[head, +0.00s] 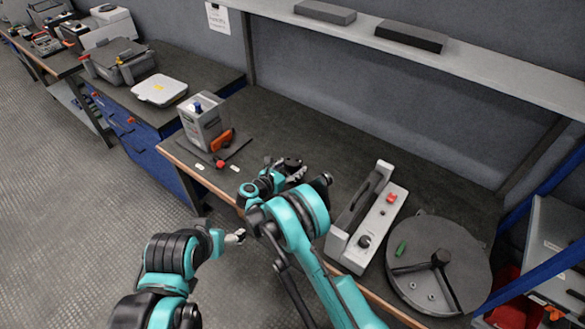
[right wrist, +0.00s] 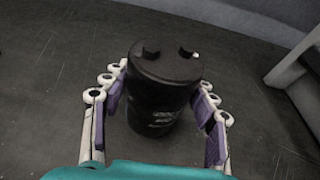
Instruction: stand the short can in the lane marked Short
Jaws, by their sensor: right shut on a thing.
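My right gripper (head: 284,172) is over the dark bench top and shut on a short black can. The can (head: 293,162) is small and partly hidden by the fingers in the head view. In the right wrist view the can (right wrist: 163,90) is upright, with two terminals on top and pale print on its side. The gripper's (right wrist: 160,108) purple-padded fingers are on both sides of it. Whether its base touches the bench is unclear. My left gripper (head: 235,237) is low, off the bench's front edge; its jaw state is unclear. I can read no lane marked Short.
A grey box (head: 203,125) with a blue knob stands at left, by an orange item (head: 222,140) and a dark plate (head: 228,152). A grey slotted unit (head: 375,222) with a red button and a round grey disc (head: 448,282) with dark arms are at right.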

